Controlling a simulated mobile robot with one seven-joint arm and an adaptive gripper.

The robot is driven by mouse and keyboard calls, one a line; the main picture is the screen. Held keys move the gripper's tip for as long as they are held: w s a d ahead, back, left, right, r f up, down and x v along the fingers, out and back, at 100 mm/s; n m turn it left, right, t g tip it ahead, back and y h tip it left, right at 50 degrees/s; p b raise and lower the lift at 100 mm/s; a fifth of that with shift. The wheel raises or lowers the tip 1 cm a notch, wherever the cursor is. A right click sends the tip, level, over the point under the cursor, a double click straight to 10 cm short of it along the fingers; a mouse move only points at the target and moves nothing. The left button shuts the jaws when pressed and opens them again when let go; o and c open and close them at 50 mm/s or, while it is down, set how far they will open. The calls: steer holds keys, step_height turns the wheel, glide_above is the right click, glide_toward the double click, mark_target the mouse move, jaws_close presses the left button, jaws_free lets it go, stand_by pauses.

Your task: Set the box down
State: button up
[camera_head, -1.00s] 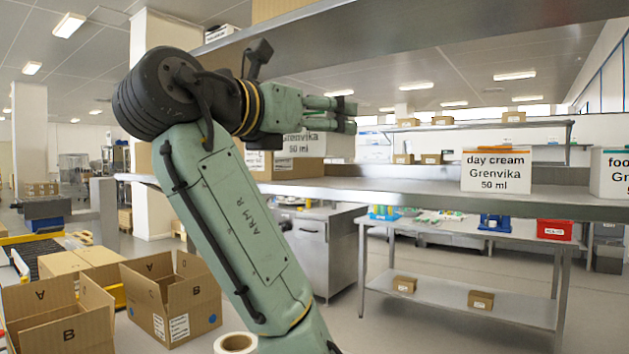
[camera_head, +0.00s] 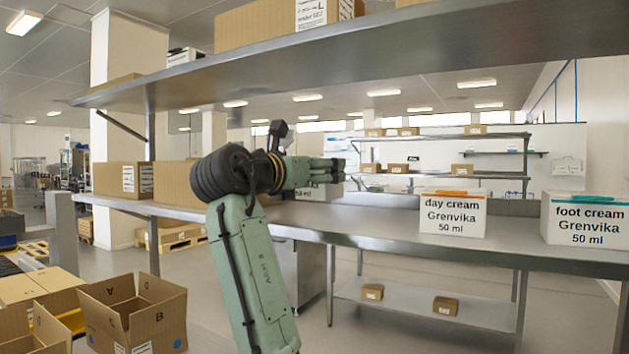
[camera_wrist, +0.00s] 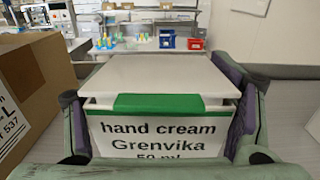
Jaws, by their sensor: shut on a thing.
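A white box labelled "hand cream Grenvika", with a green strip on its lid edge, is between the fingers of my gripper (camera_wrist: 163,122) in the wrist view. The box (camera_wrist: 160,80) looks level, and my gripper is shut on its two sides. In the head view my gripper (camera_head: 338,170) is over the steel shelf (camera_head: 370,222), and only a small part of the box shows below it. My arm and gripper hide most of the box there. I cannot tell whether its underside touches the shelf.
A day cream box (camera_head: 453,215) and a foot cream box (camera_head: 588,222) stand on the shelf to the right. Brown cartons (camera_head: 124,179) stand on its left part; one is close left in the wrist view (camera_wrist: 38,85). An upper shelf (camera_head: 400,38) overhangs. The shelf between gripper and day cream box is clear.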

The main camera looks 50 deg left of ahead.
mark_target(315, 187)
steer(key=shift+f+p, duration=0.4)
steer(key=shift+f, duration=1.35)
steer(key=shift+f, duration=0.1)
steer(key=o, duration=1.5)
steer(key=b+v, duration=0.4)
steer(key=v, duration=0.8)
steer(key=shift+b, duration=0.4)
